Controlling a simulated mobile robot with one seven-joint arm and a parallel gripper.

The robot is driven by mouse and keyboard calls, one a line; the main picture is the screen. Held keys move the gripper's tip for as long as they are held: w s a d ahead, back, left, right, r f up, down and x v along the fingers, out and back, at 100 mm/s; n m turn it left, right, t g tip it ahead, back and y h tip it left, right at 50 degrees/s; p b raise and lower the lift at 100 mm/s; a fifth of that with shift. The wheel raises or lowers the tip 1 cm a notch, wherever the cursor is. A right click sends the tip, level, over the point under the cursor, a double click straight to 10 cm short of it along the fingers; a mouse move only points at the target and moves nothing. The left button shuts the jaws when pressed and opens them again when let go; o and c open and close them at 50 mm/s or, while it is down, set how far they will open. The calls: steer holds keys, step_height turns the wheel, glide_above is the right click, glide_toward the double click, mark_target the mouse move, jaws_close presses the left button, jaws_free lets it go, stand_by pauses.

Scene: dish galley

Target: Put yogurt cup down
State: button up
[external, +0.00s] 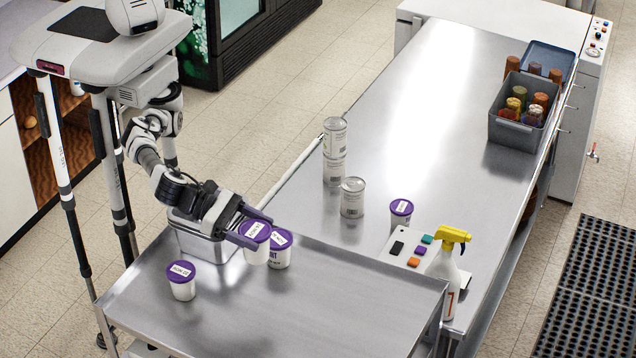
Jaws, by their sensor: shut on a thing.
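My gripper (250,226) is shut on a white yogurt cup (256,255) with a purple lid, at the near metal cart top (300,318). I cannot tell whether the cup's base touches the surface. A second yogurt cup (280,257) stands just right of the held cup and is partly hidden by it. A third yogurt cup (182,285) stands apart to the left on the same top. A fourth similar cup (401,213) stands on the long steel counter behind.
A metal pan (205,246) sits behind my gripper. On the long counter (440,110) are stacked cans (334,152), a single can (352,200), a yellow-topped spray bottle (446,272), a board with coloured blocks (424,256) and a grey bin of jars (512,134). The cart's front is clear.

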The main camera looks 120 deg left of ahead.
step_height(320, 180, down, 15)
steer(key=p, duration=0.2)
steer(key=shift+f+p, duration=0.15)
steer(key=shift+p, duration=0.25)
steer(key=shift+f, duration=0.2)
steer(key=o, duration=1.1)
steer(key=shift+r, duration=0.1)
steer(key=shift+r, duration=0.15)
steer(key=v, duration=0.2)
steer(key=shift+s+d+b, duration=0.1)
steer(key=shift+s+b, duration=0.2)
steer(key=shift+s+r+p, duration=0.15)
steer(key=shift+r+p, duration=0.15)
steer(key=shift+r, duration=3.3)
